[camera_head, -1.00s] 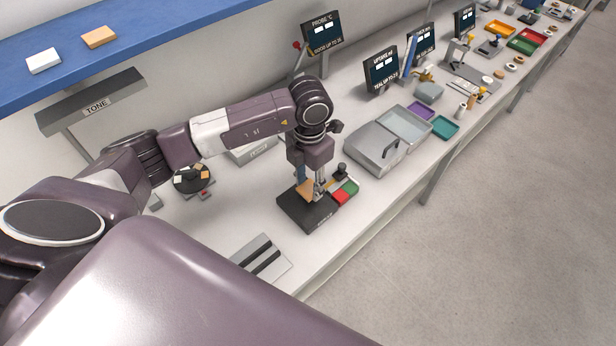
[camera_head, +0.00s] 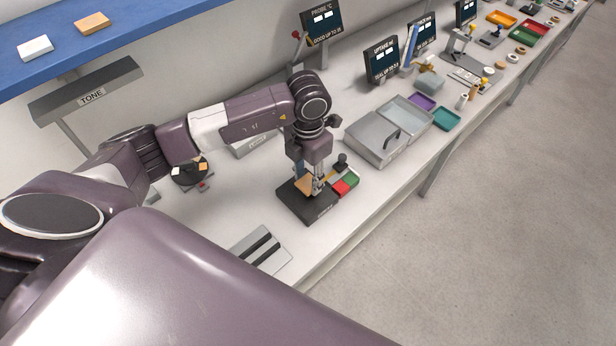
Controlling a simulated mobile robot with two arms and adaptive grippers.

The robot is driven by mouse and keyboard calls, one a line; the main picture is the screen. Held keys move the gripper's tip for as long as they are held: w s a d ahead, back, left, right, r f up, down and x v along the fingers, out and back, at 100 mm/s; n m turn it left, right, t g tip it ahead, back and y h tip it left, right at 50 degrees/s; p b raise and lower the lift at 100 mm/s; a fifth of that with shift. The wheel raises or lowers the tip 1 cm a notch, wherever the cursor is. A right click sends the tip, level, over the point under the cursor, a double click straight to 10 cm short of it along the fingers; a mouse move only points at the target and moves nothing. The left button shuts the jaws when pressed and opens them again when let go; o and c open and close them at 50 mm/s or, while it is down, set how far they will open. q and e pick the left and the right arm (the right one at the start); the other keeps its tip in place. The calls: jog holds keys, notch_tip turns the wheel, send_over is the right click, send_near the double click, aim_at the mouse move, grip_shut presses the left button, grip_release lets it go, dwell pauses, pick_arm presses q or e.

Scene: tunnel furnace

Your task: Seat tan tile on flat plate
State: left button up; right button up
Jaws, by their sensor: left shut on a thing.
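My left gripper (camera_head: 318,190) reaches down over a dark, low block (camera_head: 307,208) on the bench. It is shut on a tan tile (camera_head: 303,183), which shows partly beside the fingers, just over the block's top. I cannot tell whether the tile touches the block. A grey plate with black stripes (camera_head: 247,244) lies flat on the bench nearer to me, partly hidden by my arm. My right gripper is not in view.
Red and green pads (camera_head: 345,184) and a black knob (camera_head: 341,161) stand close right of the block. A grey lidded box (camera_head: 371,142) is behind. A dark round dish with tiles (camera_head: 190,174) is left, partly hidden. White and orange tiles (camera_head: 93,22) lie on the blue shelf.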

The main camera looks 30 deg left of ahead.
aim_at(308, 184)
pick_arm(q)
jog(key=shift+f+b, duration=0.35)
jog(key=shift+f, duration=0.1)
jog(key=shift+f+b, duration=0.65)
jog(key=shift+f, duration=0.1)
jog(key=shift+f, duration=0.2)
jog(key=shift+f+b, duration=0.25)
jog(key=shift+b, duration=0.2)
jog(key=o, duration=1.2)
